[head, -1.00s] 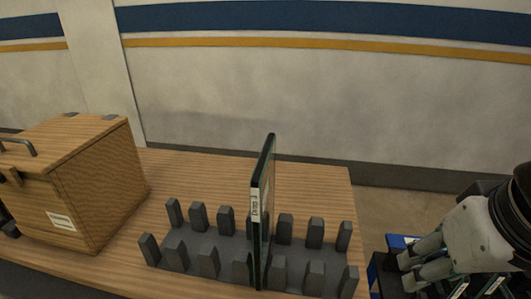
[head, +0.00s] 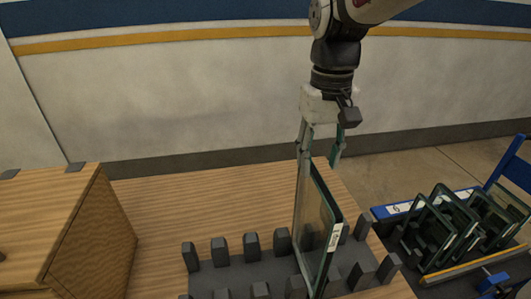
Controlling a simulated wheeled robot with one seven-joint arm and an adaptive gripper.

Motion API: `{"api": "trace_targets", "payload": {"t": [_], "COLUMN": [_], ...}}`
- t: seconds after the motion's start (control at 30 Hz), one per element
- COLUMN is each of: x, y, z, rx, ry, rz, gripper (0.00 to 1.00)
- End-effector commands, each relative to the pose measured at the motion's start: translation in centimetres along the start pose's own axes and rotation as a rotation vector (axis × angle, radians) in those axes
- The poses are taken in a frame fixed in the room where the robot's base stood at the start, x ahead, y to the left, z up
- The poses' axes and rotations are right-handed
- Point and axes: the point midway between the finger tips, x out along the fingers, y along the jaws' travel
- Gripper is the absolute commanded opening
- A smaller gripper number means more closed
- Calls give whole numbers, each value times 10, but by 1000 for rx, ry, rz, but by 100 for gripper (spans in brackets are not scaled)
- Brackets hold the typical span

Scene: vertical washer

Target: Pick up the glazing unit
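The glazing unit (head: 318,225) is a thin dark-edged glass pane with a white label on its near edge. It stands on edge in a slot of the grey rack (head: 225,278) on the wooden table, leaning slightly in the picture. My gripper (head: 319,160) points down from above at the pane's far upper corner. One finger shows on each side of the pane's top, with a gap visible between them. The gripper looks open; whether either finger touches the glass is hard to tell.
A wooden box (head: 95,240) stands on the table at the left. A blue-framed cart (head: 400,209) with several upright glass panes is at the right. The rack's grey pegs (head: 252,245) stand close around the pane's base. The table behind the rack is clear.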

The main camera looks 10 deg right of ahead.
Motion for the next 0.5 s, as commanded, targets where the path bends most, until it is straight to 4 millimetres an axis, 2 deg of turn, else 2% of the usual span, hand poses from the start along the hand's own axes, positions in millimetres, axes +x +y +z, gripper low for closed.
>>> {"api": "trace_targets", "payload": {"t": [0.03,0.2,0.3,0.5], "x": [12,43,55,66], "y": [0,0,0,1], "z": [1,1,1,0], "rx": [0,0,0,0], "ry": [-6,-5,-3,-1], "rz": [0,0,0,0], "gripper": [40,40,40,40]}}
